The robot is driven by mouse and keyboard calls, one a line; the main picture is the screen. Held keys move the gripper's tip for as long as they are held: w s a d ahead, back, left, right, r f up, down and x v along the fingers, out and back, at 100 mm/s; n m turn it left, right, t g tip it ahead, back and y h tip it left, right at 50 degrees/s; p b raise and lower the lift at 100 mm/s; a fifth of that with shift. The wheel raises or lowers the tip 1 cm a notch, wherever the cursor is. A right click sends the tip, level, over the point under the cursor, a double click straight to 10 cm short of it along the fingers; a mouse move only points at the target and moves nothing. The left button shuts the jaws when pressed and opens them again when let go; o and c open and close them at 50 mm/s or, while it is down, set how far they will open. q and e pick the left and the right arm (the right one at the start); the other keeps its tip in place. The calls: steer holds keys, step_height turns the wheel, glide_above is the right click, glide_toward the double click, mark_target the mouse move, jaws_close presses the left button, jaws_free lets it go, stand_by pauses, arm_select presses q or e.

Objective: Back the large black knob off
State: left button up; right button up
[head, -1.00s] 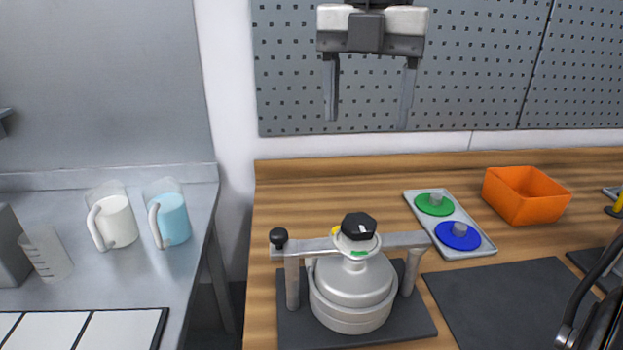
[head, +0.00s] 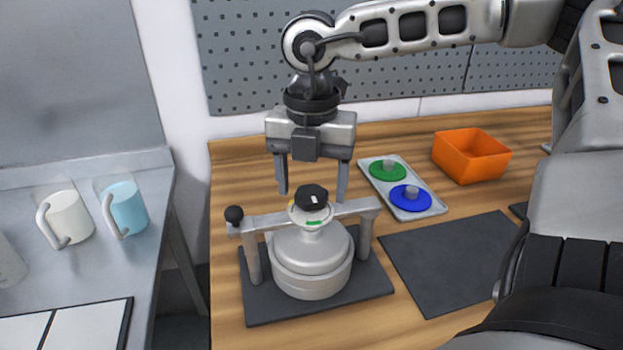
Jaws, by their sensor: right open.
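The large black knob (head: 312,197) sits on top of a metal drum vessel (head: 311,264), at the middle of a crossbar (head: 262,223) held by two posts. A white mark shows on the knob, with green and yellow marks on the collar beneath it. My right gripper (head: 313,194) points down with its two fingers apart, just above and behind the knob, one finger to each side in the picture. It is open and holds nothing. I cannot tell whether the fingers touch the knob. My left gripper is out of view.
A small black ball knob (head: 234,214) stands at the crossbar's left end. The vessel stands on a dark mat (head: 262,309). To the right are a grey tray (head: 429,209) with green and blue discs, an orange bin (head: 470,157) and an empty dark mat (head: 452,262). Mugs stand left.

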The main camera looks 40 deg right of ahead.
steer(key=shift+f, duration=0.2)
steer(key=c, duration=1)
steer(key=shift+b, duration=0.3)
